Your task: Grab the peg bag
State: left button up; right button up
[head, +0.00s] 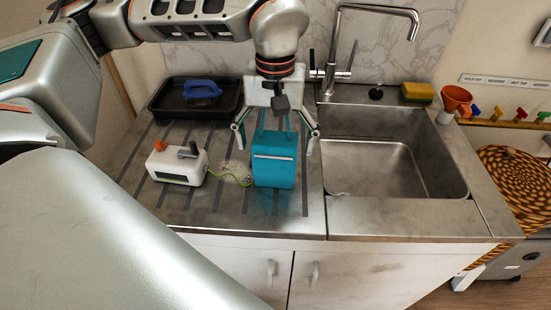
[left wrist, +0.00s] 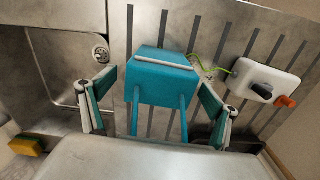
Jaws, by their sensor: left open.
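The peg bag, a teal box-shaped bag (head: 274,170) with a pale strip near its top and two thin upright handles, stands on the ribbed drainboard left of the sink. My left gripper (head: 274,138) is directly above it, pointing down and open, with one finger on each side of the handles. In the left wrist view the bag (left wrist: 160,82) sits between the open fingers (left wrist: 155,88), with gaps visible on both sides. The handles run back towards the palm. My right gripper is not in view.
A white device (head: 176,165) with an orange knob and green cord stands left of the bag, beside a pale scrubber (head: 236,172). A black tray (head: 170,97) with a blue-handled brush lies behind. The sink basin (head: 385,165) and tall tap (head: 333,60) are to the right.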

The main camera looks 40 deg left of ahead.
pick_arm(q)
jog(key=c, duration=1.3)
jog(key=shift+o, duration=0.2)
